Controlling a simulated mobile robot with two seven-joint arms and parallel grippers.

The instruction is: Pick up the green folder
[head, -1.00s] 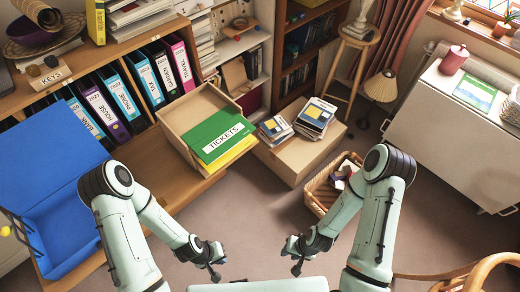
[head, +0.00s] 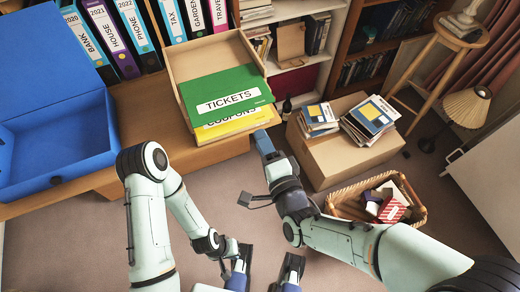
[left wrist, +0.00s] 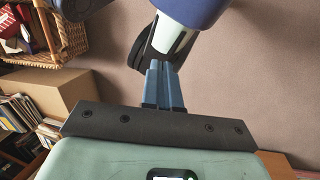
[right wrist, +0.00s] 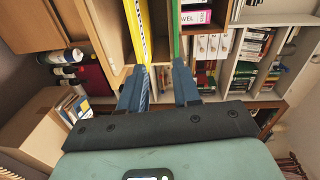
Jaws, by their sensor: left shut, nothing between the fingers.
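The green folder (head: 228,95), labelled TICKETS, lies in an open wooden tray (head: 185,60) on the desk, on top of a yellow COUPONS folder (head: 235,124). My right gripper (head: 266,142) is at the folders' right front corner, fingers apart. In the right wrist view, the right gripper (right wrist: 160,84) is open; the edges of the green folder (right wrist: 176,30) and the yellow folder (right wrist: 135,30) show just beyond its fingertips. Whether it touches either is unclear. My left gripper (left wrist: 163,66) is shut and empty, low over the floor beside part of my own body.
A blue open box (head: 60,140) stands left on the desk. Several upright binders (head: 130,25) are behind it. A cardboard box (head: 345,150) with books is on the right, with a wicker basket (head: 345,200) in front. Carpet is clear before the desk.

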